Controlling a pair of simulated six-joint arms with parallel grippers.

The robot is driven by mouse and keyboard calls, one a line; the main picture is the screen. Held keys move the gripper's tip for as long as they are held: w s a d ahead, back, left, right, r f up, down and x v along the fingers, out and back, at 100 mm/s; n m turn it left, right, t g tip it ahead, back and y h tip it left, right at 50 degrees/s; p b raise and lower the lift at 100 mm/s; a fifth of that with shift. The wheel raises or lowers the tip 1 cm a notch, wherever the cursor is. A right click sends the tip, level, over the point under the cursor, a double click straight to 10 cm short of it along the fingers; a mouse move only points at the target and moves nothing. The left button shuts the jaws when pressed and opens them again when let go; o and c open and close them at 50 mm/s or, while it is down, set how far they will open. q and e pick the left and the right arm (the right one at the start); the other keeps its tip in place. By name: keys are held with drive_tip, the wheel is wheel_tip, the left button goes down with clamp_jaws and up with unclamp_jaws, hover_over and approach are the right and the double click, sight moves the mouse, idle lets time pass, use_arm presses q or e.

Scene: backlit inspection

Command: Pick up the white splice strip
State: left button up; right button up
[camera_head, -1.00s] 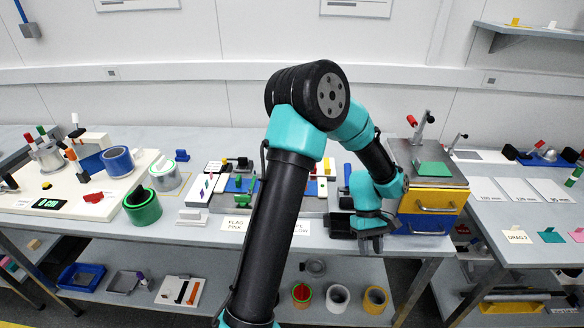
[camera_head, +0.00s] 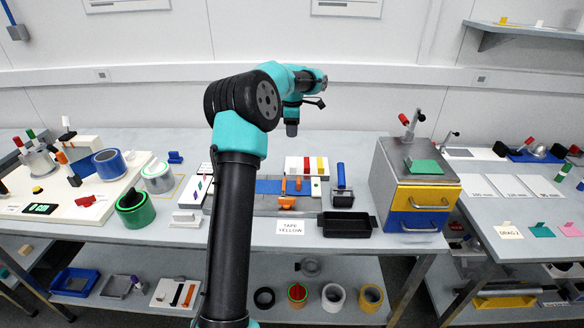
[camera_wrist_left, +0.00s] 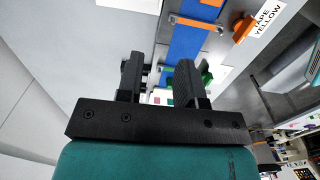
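A white holder (camera_head: 299,170) with a red and a yellow strip stands at the back of the middle bench in the head view. A white splice strip cannot be told apart from the holder's white surface. My left gripper (camera_head: 292,130) hangs above and behind this holder, fingers downward, touching nothing. In the left wrist view my left gripper (camera_wrist_left: 157,78) has its two black fingers apart with nothing held between them. A blue band (camera_head: 268,186) with orange clamps (camera_head: 287,203) lies on the grey fixture in front of the holder. My right gripper is not in view.
A black tray (camera_head: 347,226) and a "TAPE YELLOW" label (camera_head: 290,228) lie at the front edge. A blue-handled roller (camera_head: 341,178) stands right of the fixture, beside the drawer cabinet (camera_head: 424,195). Tape rolls (camera_head: 137,208) stand at left. My left arm hides part of the fixture.

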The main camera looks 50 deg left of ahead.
use_arm(q)
hover_over(293, 169)
wheel_tip(293, 169, down, 12)
drive_tip(key=shift+a+f, duration=0.1)
drive_tip(key=shift+f, duration=0.05)
idle(0.6)
drive_tip(key=shift+f, duration=2.6)
drive_tip(key=shift+c, duration=0.2)
clamp_jaws()
